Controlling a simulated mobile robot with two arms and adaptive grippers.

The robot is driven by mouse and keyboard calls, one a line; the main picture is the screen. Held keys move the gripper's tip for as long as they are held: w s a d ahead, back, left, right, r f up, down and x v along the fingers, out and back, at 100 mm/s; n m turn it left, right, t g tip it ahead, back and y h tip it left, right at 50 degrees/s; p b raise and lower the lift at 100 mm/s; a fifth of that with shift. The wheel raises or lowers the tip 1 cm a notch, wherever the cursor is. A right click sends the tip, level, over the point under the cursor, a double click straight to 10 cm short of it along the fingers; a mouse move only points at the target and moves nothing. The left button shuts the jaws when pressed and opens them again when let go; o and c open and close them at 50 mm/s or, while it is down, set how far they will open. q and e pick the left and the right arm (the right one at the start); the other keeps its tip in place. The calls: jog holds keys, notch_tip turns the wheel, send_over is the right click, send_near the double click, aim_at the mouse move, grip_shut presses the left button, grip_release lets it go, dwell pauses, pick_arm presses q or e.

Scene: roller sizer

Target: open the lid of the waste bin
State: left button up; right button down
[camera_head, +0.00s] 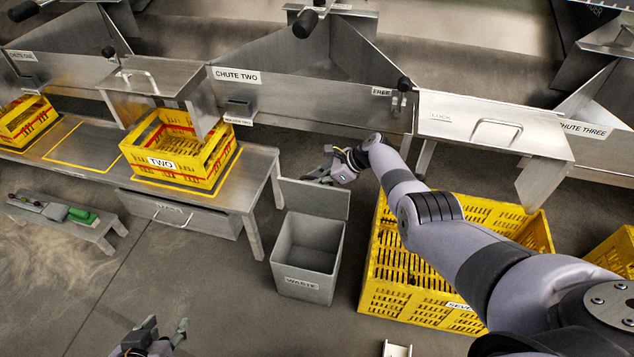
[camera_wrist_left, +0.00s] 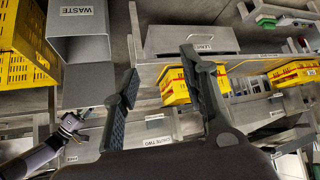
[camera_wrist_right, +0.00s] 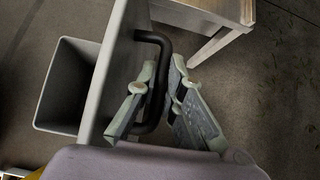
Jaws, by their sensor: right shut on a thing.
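The grey waste bin (camera_head: 305,284), labelled WASTE, stands on the floor between the bench and a large yellow crate. Its mouth is open and its lid (camera_head: 315,198) stands up at the back edge. The bin mouth (camera_wrist_right: 68,85) and the lid seen edge-on (camera_wrist_right: 112,65) also show in the right wrist view. My right gripper (camera_head: 330,167) is behind the top of the lid. In the right wrist view it (camera_wrist_right: 158,100) is shut on the lid's dark bar handle (camera_wrist_right: 166,60). My left gripper (camera_head: 158,340) is open and empty, low at the front; its spread fingers show in the left wrist view (camera_wrist_left: 158,85).
The large yellow crate (camera_head: 400,297) stands right of the bin, under my right arm. The steel bench (camera_head: 262,168) with yellow crate TWO (camera_head: 178,178) is at left. A low stand (camera_head: 92,232) with tools is further left. Floor before the bin is clear.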

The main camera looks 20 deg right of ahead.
jog(key=shift+w+d, duration=0.1)
jog(key=shift+w, duration=0.05)
dwell(0.4)
jog(key=c, duration=2)
grip_release()
jog(key=shift+o, duration=0.2)
jog(key=v, duration=0.7)
jog(key=shift+d+r, duration=0.2)
jog(key=shift+a, duration=0.15)
